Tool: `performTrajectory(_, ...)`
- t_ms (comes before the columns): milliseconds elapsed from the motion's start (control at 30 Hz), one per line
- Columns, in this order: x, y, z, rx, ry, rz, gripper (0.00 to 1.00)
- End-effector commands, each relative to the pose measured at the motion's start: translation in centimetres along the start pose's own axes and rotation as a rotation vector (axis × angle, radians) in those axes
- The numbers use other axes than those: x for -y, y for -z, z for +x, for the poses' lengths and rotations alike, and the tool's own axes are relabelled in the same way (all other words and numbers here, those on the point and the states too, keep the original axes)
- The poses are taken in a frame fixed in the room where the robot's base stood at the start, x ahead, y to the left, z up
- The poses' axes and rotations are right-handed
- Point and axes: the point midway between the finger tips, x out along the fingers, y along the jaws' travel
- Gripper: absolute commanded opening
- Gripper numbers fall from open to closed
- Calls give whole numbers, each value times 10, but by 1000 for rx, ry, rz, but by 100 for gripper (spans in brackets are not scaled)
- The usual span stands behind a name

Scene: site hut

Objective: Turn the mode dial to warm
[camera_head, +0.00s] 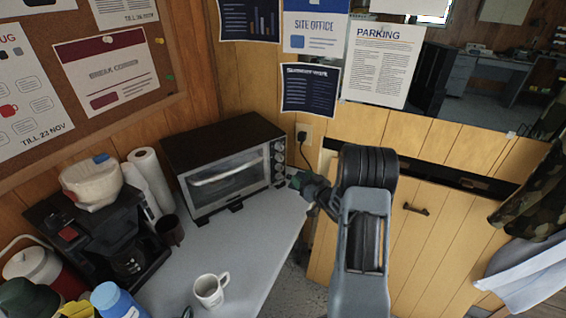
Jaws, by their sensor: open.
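A toaster oven (222,143) with a dark top and silver front stands on the grey counter in the corner. A column of small round dials (279,156) runs down the right side of its front. The labels are too small to read, so I cannot tell which one is the mode dial or where it points. My gripper (296,181) is just right of the lower dials, close to the oven's front right edge. It is small and dark here. I cannot tell whether it touches a dial. The lowest part of the dial column is close to the fingertips.
A white mug (211,290) stands on the counter (245,245) in front of the oven. A black coffee maker (115,240), paper rolls (150,180) and a dark cup (170,230) are to the left. A wall outlet (303,133) with a plugged cord is behind my gripper.

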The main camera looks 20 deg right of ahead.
Motion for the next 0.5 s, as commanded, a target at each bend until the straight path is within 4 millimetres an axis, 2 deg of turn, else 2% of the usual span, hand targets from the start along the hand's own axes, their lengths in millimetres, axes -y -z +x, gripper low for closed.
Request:
performTrajectory(300, 2, 2, 61, -1, 4, -1, 56)
performTrajectory(500, 1, 1, 94, -1, 2, 0, 56)
